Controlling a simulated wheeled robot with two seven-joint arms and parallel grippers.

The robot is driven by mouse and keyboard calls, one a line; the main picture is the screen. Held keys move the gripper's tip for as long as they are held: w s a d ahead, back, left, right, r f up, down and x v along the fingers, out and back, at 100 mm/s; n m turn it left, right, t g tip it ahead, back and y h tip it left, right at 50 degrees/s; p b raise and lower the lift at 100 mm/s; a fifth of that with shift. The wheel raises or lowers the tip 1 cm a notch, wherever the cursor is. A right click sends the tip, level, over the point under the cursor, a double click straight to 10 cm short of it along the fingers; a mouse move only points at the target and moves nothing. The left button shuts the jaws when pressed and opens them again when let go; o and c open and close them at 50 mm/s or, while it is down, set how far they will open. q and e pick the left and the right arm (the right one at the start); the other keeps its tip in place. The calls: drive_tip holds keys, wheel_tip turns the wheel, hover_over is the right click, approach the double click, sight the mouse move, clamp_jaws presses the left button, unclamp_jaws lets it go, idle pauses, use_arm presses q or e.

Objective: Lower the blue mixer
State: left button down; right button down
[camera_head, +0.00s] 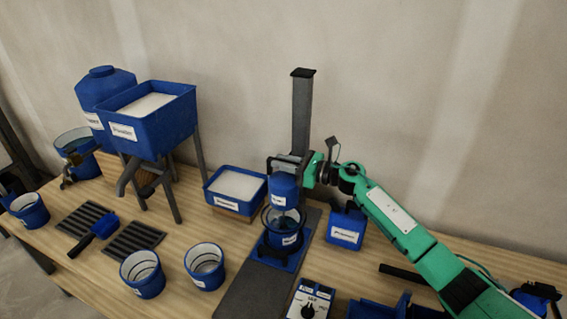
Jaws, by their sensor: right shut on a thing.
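The blue mixer (284,189) is a blue motor body with a white label, mounted on a tall dark column (301,110). My right gripper (312,170) is at the right side of the mixer's mount, shut on the mixer there; the exact grip point is partly hidden. My green right arm reaches in from the right. My left gripper is not in view.
A blue tray of white powder (236,188) stands left of the mixer and a blue jug (347,228) right of it. A control box (311,298) with a knob sits in front. Blue buckets (205,266), dark racks (135,240) and a powder hopper (158,125) fill the left.

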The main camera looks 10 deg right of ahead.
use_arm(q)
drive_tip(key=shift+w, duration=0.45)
use_arm(e)
drive_tip(key=shift+f, duration=0.4)
drive_tip(key=c, duration=1.3)
unclamp_jaws()
drive_tip(key=shift+f, duration=0.1)
drive_tip(key=shift+s+d, duration=0.1)
drive_tip(key=shift+d, duration=0.05)
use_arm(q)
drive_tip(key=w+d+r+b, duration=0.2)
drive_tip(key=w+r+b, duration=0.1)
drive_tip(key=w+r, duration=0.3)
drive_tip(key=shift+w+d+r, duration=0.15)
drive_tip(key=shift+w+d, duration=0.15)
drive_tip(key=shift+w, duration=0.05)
use_arm(e)
drive_tip(key=shift+v, duration=6.75)
drive_tip(key=shift+r, duration=0.25)
